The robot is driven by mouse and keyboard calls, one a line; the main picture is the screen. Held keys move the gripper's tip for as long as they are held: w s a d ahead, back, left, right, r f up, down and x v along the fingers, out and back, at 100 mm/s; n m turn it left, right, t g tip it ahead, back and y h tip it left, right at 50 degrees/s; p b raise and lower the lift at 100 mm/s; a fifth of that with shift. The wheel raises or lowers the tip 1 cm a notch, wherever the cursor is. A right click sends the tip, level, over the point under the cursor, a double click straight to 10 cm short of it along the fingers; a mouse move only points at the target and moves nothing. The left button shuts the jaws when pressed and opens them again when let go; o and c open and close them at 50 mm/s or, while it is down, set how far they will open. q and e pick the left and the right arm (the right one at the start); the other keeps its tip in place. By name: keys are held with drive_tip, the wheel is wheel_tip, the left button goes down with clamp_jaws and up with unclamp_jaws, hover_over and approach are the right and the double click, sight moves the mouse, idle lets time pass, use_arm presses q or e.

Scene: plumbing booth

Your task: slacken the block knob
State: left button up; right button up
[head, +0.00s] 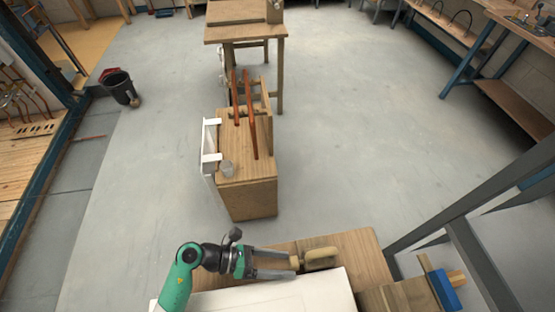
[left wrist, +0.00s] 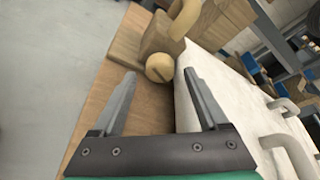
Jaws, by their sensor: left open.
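The block knob (left wrist: 160,68) is a pale yellow round end with a dark slot across its face. It sits against a wooden block (left wrist: 160,40) in the left wrist view. In the head view the block (head: 322,262) lies on the wooden bench top, near the bottom middle. My left gripper (head: 290,265) is open, its fingers pointing right toward the knob. In the left wrist view its fingertips (left wrist: 159,74) stand apart to either side of the knob's near face. Contact with the knob cannot be told. My right gripper is not in view.
A white panel (head: 300,295) lies on the bench (head: 362,248) beside the gripper. A blue-ended clamp or tool (head: 444,290) is at the lower right, near grey frame bars (head: 470,205). A wooden stand with copper pipes (head: 247,195) is beyond. Open floor (head: 370,130) lies farther off.

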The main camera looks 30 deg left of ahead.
use_arm(q)
drive_tip(key=v, duration=0.3)
drive_tip(key=p+v, duration=0.1)
drive_tip(key=v, duration=0.3)
drive_tip(key=p+v, duration=0.1)
drive_tip(key=v, duration=0.2)
drive_tip(key=shift+a+r, duration=0.2)
drive_tip(key=shift+r, duration=0.2)
drive_tip(key=w+d+r+m+t+h, duration=0.1)
drive_tip(key=w+r, duration=0.3)
drive_tip(key=r, duration=0.3)
drive_tip(key=w+d+r+m+t+h, duration=0.1)
drive_tip(key=w+r+t, duration=0.1)
drive_tip(key=w+r, duration=0.45)
wheel_tip(320, 180, up, 20)
drive_tip(key=d+m+t+h, duration=0.1)
drive_tip(key=d+m+h, duration=0.1)
drive_tip(key=h, duration=0.3)
drive_tip(key=shift+s+d, duration=0.25)
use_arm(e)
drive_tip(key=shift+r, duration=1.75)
use_arm(q)
drive_tip(key=shift+r, duration=0.1)
